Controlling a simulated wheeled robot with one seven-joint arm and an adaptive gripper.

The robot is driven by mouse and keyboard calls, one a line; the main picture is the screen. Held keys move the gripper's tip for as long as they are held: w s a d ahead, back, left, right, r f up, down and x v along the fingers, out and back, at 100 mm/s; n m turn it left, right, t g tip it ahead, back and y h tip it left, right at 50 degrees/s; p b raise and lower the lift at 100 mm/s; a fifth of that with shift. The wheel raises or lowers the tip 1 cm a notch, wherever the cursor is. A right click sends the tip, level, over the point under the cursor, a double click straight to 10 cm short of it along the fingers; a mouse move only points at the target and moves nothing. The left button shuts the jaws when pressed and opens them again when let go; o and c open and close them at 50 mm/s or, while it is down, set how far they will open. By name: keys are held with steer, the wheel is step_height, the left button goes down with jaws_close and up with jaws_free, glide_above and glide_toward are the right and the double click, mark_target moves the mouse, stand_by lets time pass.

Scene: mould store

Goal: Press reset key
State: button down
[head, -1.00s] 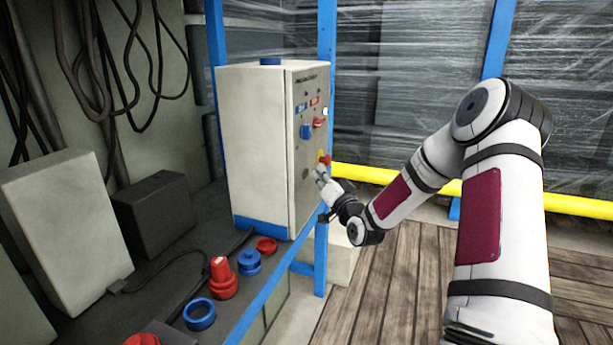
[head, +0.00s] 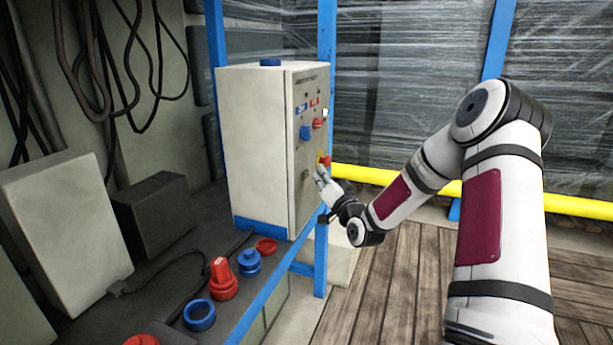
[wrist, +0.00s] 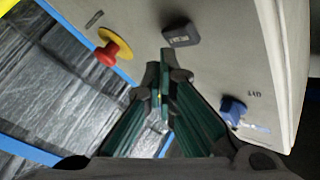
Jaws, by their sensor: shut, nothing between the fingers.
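The control cabinet (head: 258,150) is a pale box with a blue base, its panel facing right. In the wrist view a dark grey square key (wrist: 182,36) with a faint, unreadable marking sits on the panel. It may be the reset key; I cannot read it. My gripper (head: 319,171) is shut and empty in front of the lower panel. In the wrist view my gripper (wrist: 165,66) has its fingertips just below the dark key; I cannot tell whether they touch the panel.
A red mushroom button on yellow (wrist: 112,46) is left of the fingers, a blue knob (wrist: 232,108) right. A red knob (head: 318,123) is higher on the panel. Red and blue parts, including a blue ring (head: 199,314), lie on the bench. A blue post (head: 327,70) stands behind.

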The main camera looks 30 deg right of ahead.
steer(key=shift+w+a, duration=0.1)
steer(key=shift+w+a, duration=0.15)
steer(key=shift+w, duration=0.1)
stand_by(0.3)
steer(key=shift+w+a+b, duration=0.2)
steer(key=shift+w+b, duration=0.1)
stand_by(0.6)
stand_by(0.4)
steer(key=shift+s+d, duration=0.45)
steer(key=shift+s, duration=0.2)
steer(key=shift+s+d, duration=0.75)
steer(key=shift+s, duration=0.25)
steer(key=shift+s+d, duration=0.75)
steer(key=shift+s, duration=0.2)
